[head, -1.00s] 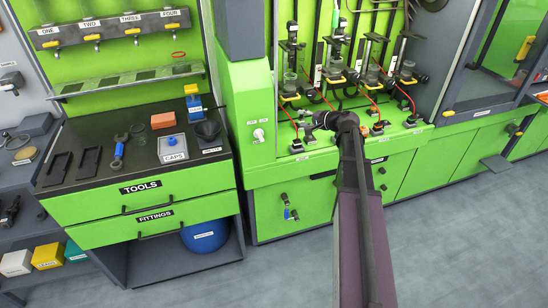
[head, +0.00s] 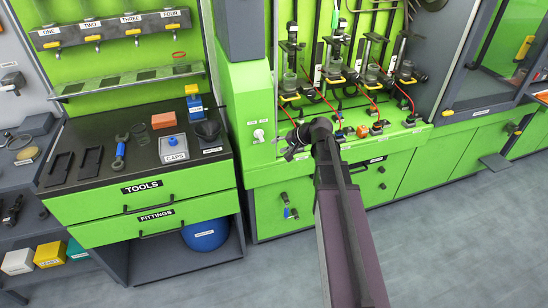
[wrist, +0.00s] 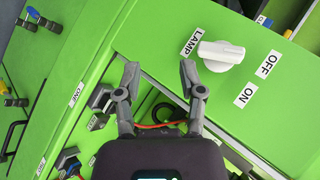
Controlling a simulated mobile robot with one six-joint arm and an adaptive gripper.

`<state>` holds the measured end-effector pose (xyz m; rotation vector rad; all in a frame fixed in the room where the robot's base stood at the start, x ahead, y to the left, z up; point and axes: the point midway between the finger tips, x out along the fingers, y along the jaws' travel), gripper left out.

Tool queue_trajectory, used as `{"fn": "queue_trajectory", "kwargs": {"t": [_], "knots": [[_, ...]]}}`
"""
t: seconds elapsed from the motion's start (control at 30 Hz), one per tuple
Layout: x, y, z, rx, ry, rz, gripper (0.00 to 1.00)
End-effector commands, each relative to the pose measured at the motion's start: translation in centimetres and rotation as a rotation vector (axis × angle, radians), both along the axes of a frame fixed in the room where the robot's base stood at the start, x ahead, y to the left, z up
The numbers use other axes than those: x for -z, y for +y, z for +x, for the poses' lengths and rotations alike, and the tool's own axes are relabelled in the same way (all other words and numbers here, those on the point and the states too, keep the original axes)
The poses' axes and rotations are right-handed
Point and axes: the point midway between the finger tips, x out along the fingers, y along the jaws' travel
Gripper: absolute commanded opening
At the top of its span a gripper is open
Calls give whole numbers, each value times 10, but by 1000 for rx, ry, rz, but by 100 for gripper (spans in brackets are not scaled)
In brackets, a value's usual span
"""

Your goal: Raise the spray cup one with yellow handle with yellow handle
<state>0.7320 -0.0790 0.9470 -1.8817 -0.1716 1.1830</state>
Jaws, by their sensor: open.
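Several spray cups stand in a row on the green testbench in the head view. The leftmost, which I take as spray cup one (head: 289,86), is a clear cup with a yellow handle (head: 290,97) at its base. My gripper (head: 291,148) is low in front of the bench, below this cup and apart from it. In the wrist view my gripper (wrist: 160,67) is open, with nothing between its two fingers. Its fingertips are close to a white lamp knob (wrist: 221,55). I cannot make out spray cup one in the wrist view.
Red cables (head: 325,98) and small fittings lie on the bench front among the cups. The grey floor (head: 470,230) in front is clear.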

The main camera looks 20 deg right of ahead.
Motion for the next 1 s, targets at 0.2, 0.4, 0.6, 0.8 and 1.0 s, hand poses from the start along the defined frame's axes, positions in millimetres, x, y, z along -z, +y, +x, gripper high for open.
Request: {"fn": "queue_trajectory", "kwargs": {"t": [0.2,0.4,0.6,0.8,1.0], "knots": [[8,20,-22,-73,45,-84,51],[14,31,-35,-119,76,-140,51],[16,34,-40,-138,89,-163,51],[17,34,-41,-139,90,-165,51],[16,33,-40,-134,88,-163,51]]}}
